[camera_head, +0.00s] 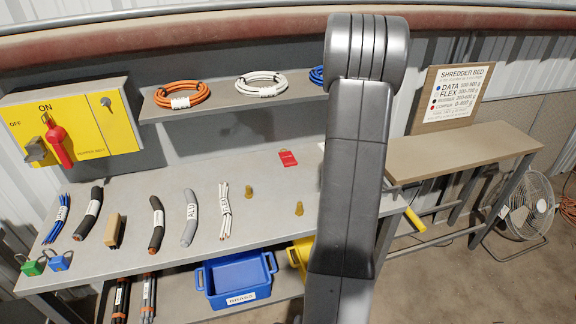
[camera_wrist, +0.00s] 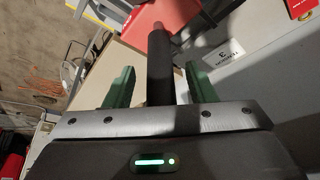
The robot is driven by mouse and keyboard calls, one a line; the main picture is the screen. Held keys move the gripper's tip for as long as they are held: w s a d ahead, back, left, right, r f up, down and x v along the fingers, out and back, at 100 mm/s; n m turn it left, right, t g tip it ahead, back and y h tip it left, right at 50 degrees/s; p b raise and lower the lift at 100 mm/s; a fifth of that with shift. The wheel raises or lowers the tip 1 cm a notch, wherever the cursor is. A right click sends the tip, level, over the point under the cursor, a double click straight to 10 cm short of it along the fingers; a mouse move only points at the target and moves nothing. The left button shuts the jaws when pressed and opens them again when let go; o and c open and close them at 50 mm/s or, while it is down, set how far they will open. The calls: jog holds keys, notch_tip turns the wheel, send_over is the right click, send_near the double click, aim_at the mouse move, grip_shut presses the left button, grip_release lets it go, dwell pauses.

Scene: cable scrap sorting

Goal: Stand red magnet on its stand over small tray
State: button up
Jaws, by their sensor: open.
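My gripper (camera_wrist: 159,78) shows in the wrist view with its two green fingers apart. A dark upright cylinder (camera_wrist: 160,62) stands between the fingers, with gaps on both sides. A red shape (camera_wrist: 146,18) is at the cylinder's far end; it may be the red magnet, but I cannot tell whether the two are one piece. My arm hides the gripper and this spot in the head view. I cannot make out the magnet's stand or the small tray in either view.
The grey bench (camera_head: 120,262) holds cable pieces, two brass-coloured pieces and a red tag (camera_head: 288,158). A blue bin (camera_head: 237,278) is below. A tan side table (camera_head: 465,152) and a fan (camera_head: 521,205) are right. A white card (camera_wrist: 224,53) lies beside my gripper.

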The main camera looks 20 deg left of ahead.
jog(key=b+v, duration=0.1)
jog(key=v, duration=1.3)
jog(key=p+x, duration=0.1)
jog(key=x, duration=1.2)
jog(key=shift+w+f, duration=0.25)
jog(key=shift+f, duration=0.1)
jog(key=shift+r, duration=0.15)
